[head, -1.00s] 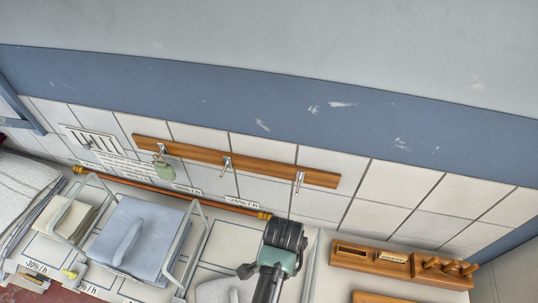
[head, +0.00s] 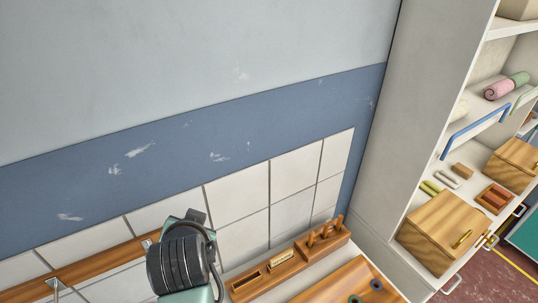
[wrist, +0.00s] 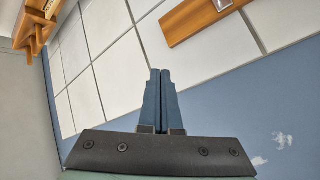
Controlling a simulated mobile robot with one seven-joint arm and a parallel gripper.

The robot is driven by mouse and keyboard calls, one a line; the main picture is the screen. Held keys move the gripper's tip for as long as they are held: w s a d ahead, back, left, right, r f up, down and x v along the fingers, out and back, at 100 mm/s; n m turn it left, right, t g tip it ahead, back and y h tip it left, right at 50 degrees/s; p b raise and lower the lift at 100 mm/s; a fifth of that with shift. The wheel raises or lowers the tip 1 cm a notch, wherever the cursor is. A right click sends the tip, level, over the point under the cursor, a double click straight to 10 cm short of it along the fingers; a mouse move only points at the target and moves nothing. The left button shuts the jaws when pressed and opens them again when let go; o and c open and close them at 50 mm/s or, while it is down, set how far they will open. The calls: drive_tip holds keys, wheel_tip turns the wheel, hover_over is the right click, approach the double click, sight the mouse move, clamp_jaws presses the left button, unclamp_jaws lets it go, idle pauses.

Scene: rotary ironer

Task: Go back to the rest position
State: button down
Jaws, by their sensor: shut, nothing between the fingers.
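My gripper (wrist: 159,78) shows in the wrist view with its two blue fingers closed together and nothing between them. It points toward the tiled wall. In the head view my arm's dark and green wrist part rises at the lower middle, in front of the tiles; the fingertips cannot be made out there. No object is held.
A wooden hook rail (head: 84,265) runs along the tiles at the lower left. A wooden holder with pegs (head: 292,262) stands on the counter right of my arm. A shelf unit (head: 428,150) with wooden boxes (head: 441,233) and rolled cloths (head: 499,89) stands at the right.

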drive_tip(key=w+d+r+t+b, duration=0.2)
drive_tip(key=r+t, duration=0.1)
drive_tip(key=r, duration=0.3)
drive_tip(key=w+d+r+t+b, duration=0.1)
drive_tip(key=d+r+t, duration=0.2)
drive_tip(key=r, duration=0.3)
drive_tip(key=s+d+r+n+t+h+b, duration=0.1)
drive_tip(key=s+d+r+t+b, duration=0.1)
drive_tip(key=r, duration=0.6)
drive_tip(key=s+d+r+n+t+h+b, duration=0.1)
drive_tip(key=s+d+r+t+b, duration=0.1)
drive_tip(key=s+d+r+t, duration=0.3)
drive_tip(key=s+d+r+t+b, duration=0.2)
drive_tip(key=s+r+t, duration=0.3)
drive_tip(key=s+r, duration=0.4)
wheel_tip(320, 180, up, 3)
drive_tip(key=shift+d+f+n+h+b, duration=0.1)
drive_tip(key=shift+d+n+h+b, duration=0.3)
drive_tip(key=shift+d, duration=0.35)
